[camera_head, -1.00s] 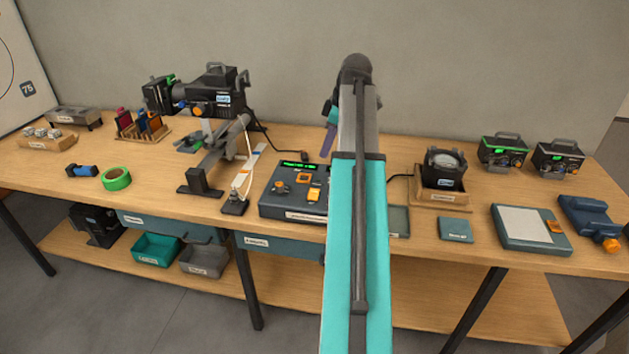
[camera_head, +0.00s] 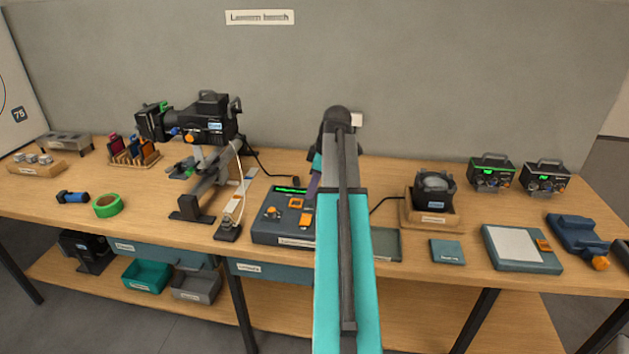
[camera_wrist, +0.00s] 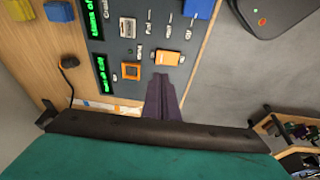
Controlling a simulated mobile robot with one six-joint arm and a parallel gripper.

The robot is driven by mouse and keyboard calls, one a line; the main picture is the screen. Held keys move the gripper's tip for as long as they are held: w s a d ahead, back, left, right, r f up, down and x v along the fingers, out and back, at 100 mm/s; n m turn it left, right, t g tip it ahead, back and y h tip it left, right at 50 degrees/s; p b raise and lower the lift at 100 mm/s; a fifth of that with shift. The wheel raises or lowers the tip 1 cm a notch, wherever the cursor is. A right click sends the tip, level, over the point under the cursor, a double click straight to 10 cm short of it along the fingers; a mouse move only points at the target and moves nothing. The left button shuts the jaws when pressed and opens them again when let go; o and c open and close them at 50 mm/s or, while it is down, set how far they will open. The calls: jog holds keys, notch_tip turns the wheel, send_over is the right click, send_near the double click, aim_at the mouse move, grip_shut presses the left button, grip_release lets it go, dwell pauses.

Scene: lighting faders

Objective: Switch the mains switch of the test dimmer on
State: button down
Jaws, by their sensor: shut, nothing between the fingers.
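The test dimmer (camera_head: 283,238) is a dark box with a green display on the bench, left of my arm, which hides its right end. In the wrist view its panel (camera_wrist: 110,48) shows turned sideways, with an orange rocker (camera_wrist: 168,58), an orange-framed button (camera_wrist: 131,71) and a grey control (camera_wrist: 128,27). The rocker seems to be the mains switch; its small labels are too blurred to be sure. My gripper (camera_wrist: 162,79) is shut and empty, its dark purple fingertips just below the rocker in the wrist view. I cannot tell whether they touch the panel, or the rocker's position.
A black lantern (camera_head: 205,122) on a stand and a white power strip (camera_head: 233,212) are left of the dimmer. A lamp in a wooden cradle (camera_head: 433,216) and a flat teal pad (camera_head: 447,252) are to the right. A cable runs behind the dimmer.

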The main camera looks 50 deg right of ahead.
aim_at(305, 218)
jog(key=p+x, duration=0.1)
jog(key=x, duration=0.2)
jog(key=shift+f, duration=0.25)
jog(key=shift+w+d+f+p, duration=0.1)
jog(key=shift+f+p, duration=0.3)
jog(key=shift+f, duration=0.65)
jog(key=shift+w+d+f+p, duration=0.15)
jog(key=shift+f+p, duration=0.2)
jog(key=shift+f, duration=0.75)
jog(key=shift+f, duration=0.1)
jog(key=shift+f+b, duration=0.2)
jog(key=shift+b, duration=0.15)
jog(key=shift+r, duration=0.1)
jog(key=shift+s+a+r, duration=0.25)
jog(key=shift+s+a, duration=0.1)
jog(key=shift+a, duration=0.25)
